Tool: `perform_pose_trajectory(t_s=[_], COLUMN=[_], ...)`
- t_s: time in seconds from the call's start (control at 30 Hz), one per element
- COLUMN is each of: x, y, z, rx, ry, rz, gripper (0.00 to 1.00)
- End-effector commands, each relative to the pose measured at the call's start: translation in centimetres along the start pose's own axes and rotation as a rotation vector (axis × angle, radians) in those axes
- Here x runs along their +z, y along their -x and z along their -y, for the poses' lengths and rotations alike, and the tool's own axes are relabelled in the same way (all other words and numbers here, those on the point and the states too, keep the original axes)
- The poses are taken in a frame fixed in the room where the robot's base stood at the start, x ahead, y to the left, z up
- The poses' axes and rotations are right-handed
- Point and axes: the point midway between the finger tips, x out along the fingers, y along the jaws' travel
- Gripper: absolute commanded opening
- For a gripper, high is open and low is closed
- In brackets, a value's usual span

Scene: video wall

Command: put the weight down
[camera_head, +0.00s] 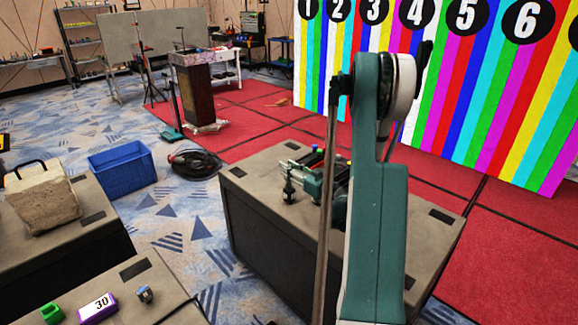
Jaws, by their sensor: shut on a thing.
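My teal arm (378,200) rises in front of the dark case at the middle and hides part of its top. I cannot make out my gripper or anything in it. I cannot tell which thing is the weight. A rough stone-like block (42,200) with a black handle rests on a case at the left. A small purple block (97,308) with a white label reading 30 lies on a nearer case at the lower left.
The middle case (262,225) bears teal and black gear (291,185), partly hidden by my arm. A green piece (52,313) lies beside the purple block. A blue crate (122,167) and coiled black cable (195,163) lie on the floor. A striped numbered wall (470,90) stands behind.

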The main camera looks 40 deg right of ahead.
Motion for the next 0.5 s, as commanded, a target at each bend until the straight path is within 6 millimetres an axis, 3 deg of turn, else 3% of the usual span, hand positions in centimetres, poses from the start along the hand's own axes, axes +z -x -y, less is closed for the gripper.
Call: perform_pose_trajectory(t_s=[0.13, 0.5], x=[0.88, 1.00], y=[0.01, 0.01], z=[0.02, 0.02], rx=[0.000, 0.000], ry=[-0.001, -0.001], rz=[-0.001, -0.001], gripper=[0.00, 0.00])
